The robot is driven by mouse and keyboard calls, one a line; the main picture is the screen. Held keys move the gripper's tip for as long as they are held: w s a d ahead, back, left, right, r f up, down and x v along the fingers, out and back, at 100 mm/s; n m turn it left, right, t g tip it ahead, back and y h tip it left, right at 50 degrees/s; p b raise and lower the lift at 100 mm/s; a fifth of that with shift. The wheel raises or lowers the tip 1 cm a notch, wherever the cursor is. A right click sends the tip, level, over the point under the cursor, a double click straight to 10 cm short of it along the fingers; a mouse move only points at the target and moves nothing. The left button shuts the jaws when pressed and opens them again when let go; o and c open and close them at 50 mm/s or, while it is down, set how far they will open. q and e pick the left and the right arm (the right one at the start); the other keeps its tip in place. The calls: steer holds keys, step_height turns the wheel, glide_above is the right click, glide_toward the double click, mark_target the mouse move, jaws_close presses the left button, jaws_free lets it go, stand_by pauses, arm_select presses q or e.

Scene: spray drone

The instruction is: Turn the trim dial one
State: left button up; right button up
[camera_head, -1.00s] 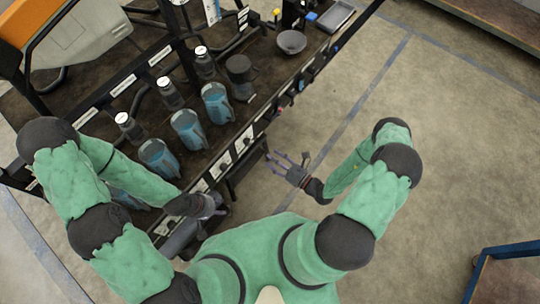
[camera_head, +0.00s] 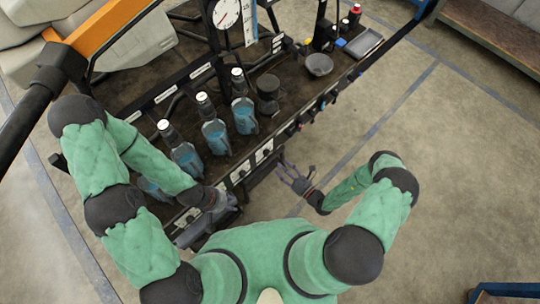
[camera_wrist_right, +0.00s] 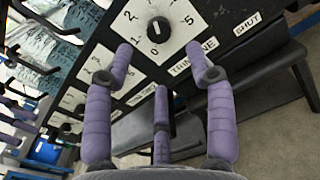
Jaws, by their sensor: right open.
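Trim dial one is a black round knob (camera_wrist_right: 158,30) with a white pointer mark, on a white numbered plate (camera_wrist_right: 180,18) with a "TRIM ONE" label to its lower right in the right wrist view. My right gripper (camera_wrist_right: 160,62) is open, its purple fingers pointing toward the panel with the knob beyond and between the upper two fingertips. Nothing is between the fingers. In the head view the right gripper (camera_head: 290,174) is just off the panel's front. My left gripper (camera_head: 222,198) is low at the panel's left part; its fingers are unclear.
More dial plates (camera_wrist_right: 118,72) line the panel to the left. A "SHUT" label (camera_wrist_right: 247,24) is at right. Several bottles of blue liquid (camera_head: 215,137), a grey bowl (camera_head: 319,65) and a round gauge (camera_head: 227,13) stand on the bench.

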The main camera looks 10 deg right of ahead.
mark_target(267, 153)
steer(key=b+x, duration=0.1)
steer(key=x, duration=0.7)
jaws_close()
